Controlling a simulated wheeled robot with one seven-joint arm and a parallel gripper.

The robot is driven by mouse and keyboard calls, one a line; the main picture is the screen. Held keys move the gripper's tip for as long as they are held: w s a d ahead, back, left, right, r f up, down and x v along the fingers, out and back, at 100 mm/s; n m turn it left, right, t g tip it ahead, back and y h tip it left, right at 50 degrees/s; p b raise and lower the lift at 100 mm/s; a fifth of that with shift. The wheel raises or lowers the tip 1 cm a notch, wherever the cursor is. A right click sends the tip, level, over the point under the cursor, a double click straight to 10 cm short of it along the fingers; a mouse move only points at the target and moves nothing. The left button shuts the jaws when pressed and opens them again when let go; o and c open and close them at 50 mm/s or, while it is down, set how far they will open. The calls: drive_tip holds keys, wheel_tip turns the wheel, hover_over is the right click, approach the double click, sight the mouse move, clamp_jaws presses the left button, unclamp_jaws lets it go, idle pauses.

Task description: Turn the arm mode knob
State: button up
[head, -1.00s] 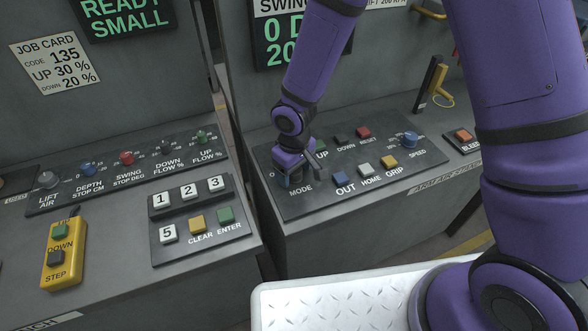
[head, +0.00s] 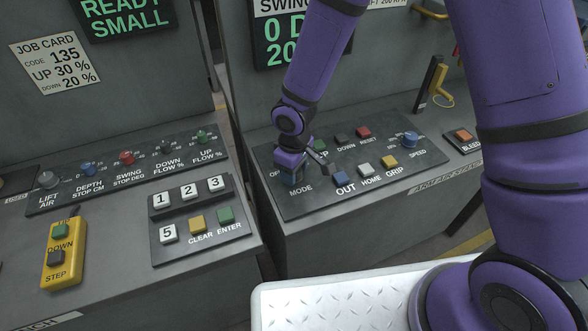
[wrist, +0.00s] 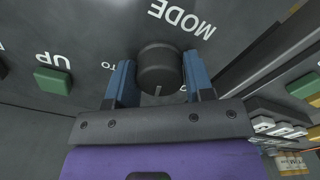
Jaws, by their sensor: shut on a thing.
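A label ending in "TO" is partly hidden beside the left finger in the wrist view.
Right of the knob on the panel are a blue OUT button (head: 344,183), a white HOME button (head: 365,170), a yellow GRIP button (head: 389,162) and a blue SPEED knob (head: 410,139). A keypad (head: 190,190) is on the console to the left.

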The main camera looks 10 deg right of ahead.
drive_tip(key=n, duration=0.6)
drive_tip(key=shift+n, duration=0.3)
idle(0.4)
drive_tip(key=o, duration=0.9)
drive_tip(key=shift+r, duration=0.1)
wheel_tip(320, 180, up, 11)
drive_tip(key=shift+f, duration=0.2)
